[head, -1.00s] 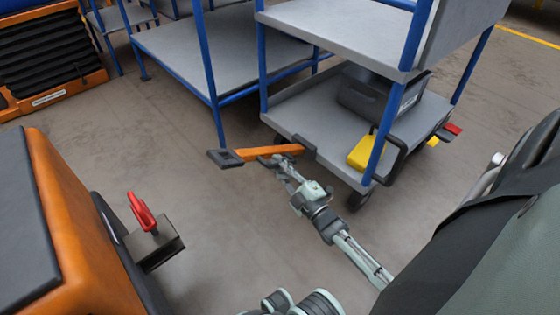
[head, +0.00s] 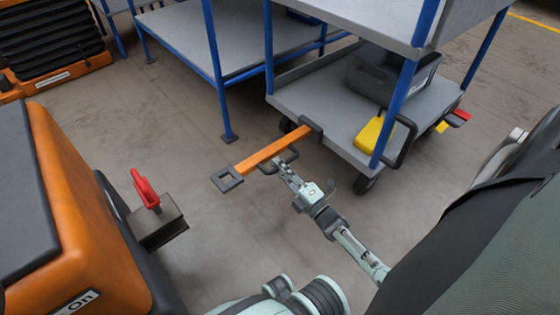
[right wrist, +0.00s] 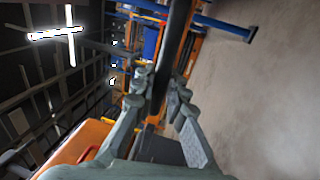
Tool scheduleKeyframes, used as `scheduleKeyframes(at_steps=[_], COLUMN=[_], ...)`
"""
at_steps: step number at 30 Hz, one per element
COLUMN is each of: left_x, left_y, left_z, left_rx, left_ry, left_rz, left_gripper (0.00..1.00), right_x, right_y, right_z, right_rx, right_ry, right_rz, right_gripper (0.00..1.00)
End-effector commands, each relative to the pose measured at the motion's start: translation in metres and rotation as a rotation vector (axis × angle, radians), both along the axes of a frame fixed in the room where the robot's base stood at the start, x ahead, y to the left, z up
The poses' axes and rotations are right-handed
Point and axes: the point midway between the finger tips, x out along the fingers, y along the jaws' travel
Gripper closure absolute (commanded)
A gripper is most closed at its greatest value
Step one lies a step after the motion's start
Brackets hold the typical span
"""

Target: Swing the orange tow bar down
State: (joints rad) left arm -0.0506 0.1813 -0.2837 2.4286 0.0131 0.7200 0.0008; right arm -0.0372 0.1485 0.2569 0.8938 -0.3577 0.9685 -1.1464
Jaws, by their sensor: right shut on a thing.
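The orange tow bar (head: 262,153) reaches out from the lower front edge of the grey cart (head: 335,115) in the head view. Its free end carries a dark square eye (head: 227,180), tilted down toward the floor; the gap beneath it is hard to judge. A dark loop handle (head: 291,156) sits on the bar's near side. My right gripper (head: 279,163) is shut on this handle. In the right wrist view its two fingers (right wrist: 160,92) close around a dark bar, with orange beside it. My left gripper is not in view.
An orange vehicle (head: 75,200) with a red lever (head: 145,188) on a dark hitch block (head: 160,225) stands at left. A blue-legged table (head: 190,45) is behind the bar. The cart's lower shelf holds a grey bin (head: 385,80) and a yellow object (head: 373,135). Floor between is clear.

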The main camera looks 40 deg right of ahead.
Motion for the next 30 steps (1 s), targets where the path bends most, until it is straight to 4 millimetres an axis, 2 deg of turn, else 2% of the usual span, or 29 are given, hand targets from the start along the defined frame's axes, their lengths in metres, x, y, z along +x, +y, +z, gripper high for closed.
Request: scheduleKeyframes(at_steps=[9,10,15,25,30], left_x=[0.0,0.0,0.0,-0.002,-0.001], left_y=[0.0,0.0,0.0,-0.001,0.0], left_z=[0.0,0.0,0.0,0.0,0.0], left_rx=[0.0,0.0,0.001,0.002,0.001], left_ry=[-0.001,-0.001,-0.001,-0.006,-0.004], left_rz=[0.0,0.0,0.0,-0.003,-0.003], left_gripper=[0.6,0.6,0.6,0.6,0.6], right_x=[0.0,0.0,0.0,-0.003,-0.024], right_y=[-0.002,-0.002,-0.002,-0.001,-0.003], right_z=[-0.003,-0.003,-0.003,-0.003,-0.008], right_rx=[-0.01,-0.01,-0.008,-0.005,-0.006], right_ry=[0.009,0.009,0.008,0.008,0.01], right_rz=[-0.004,-0.004,-0.003,-0.002,-0.001], right_gripper=[1.0,0.86,0.66,0.66,0.66])
